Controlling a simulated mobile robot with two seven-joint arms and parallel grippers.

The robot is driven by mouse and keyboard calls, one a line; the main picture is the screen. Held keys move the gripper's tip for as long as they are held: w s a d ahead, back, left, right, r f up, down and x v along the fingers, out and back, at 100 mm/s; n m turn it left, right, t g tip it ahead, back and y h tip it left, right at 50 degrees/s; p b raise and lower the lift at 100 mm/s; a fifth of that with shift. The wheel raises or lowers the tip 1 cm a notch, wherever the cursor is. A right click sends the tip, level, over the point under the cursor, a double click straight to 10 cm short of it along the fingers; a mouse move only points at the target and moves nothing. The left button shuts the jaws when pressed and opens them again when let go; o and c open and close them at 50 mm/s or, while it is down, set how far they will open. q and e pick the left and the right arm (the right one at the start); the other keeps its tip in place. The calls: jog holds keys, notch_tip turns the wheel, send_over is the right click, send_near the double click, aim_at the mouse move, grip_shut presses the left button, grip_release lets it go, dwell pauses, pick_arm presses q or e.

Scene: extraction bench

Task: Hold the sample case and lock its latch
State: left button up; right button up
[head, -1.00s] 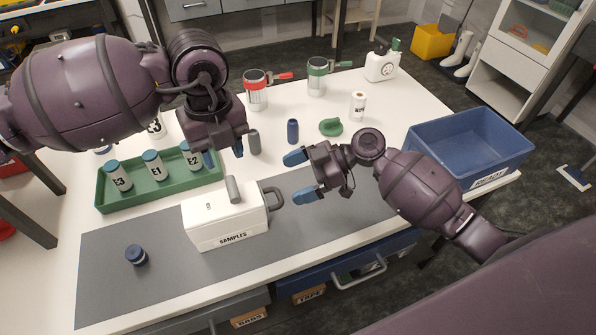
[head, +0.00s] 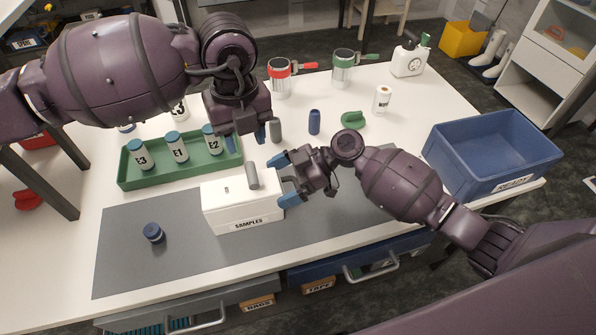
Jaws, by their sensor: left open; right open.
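The white sample case (head: 232,214), labelled SAMPLES, stands upright on the grey mat (head: 130,262). A grey bar, which looks like its latch lever (head: 253,176), sticks up at the top near the right end. My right gripper (head: 284,182) is open at the case's right end, its blue fingers on either side of where the grey side handle is; the gripper mostly hides that handle. I cannot tell whether the fingers touch the case. My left gripper (head: 250,138) points down, open and empty, above and behind the case; one blue fingertip shows.
A green tray (head: 150,183) with several labelled vials is behind the case. A dark blue cap (head: 153,232) lies on the mat at left. A blue READY bin (head: 470,182) stands at right. Small cylinders and red and green-handled mugs stand behind.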

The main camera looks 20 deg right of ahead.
jog(key=shift+x, duration=1)
jog(key=shift+c, duration=0.5)
jog(key=c, duration=1)
